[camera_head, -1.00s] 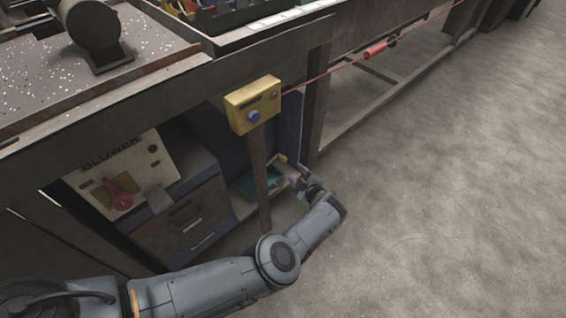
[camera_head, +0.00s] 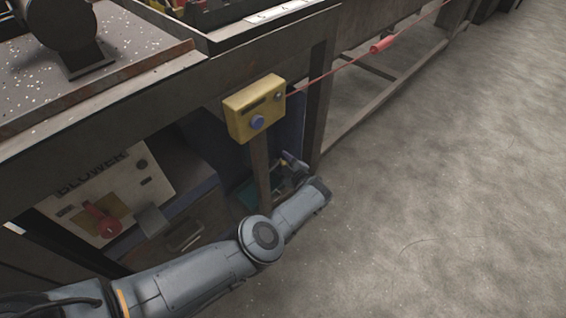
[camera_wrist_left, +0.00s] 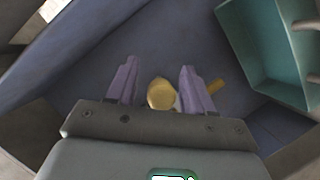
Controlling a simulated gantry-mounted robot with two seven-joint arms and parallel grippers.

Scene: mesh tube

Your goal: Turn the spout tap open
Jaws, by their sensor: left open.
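A brass-yellow round piece (camera_wrist_left: 161,94), which looks like part of the spout tap, sits between and beyond my fingers in the left wrist view. A small yellow piece (camera_wrist_left: 217,86) sticks out just right of the right finger; I cannot tell if the two are joined. My left gripper (camera_wrist_left: 159,88) is open, with its two purple fingers on either side of the round piece, and no contact is clear. In the head view my left gripper (camera_head: 292,162) is small and partly hidden by my wrist, low by the bench leg. The tap cannot be made out there. My right gripper is not in view.
A teal open bin (camera_wrist_left: 262,60) is close on the right in the wrist view. A yellow control box (camera_head: 254,107) with a blue button hangs on the bench above my gripper. A blower panel (camera_head: 112,195) with a red handle is at left. Open floor (camera_head: 440,200) lies right.

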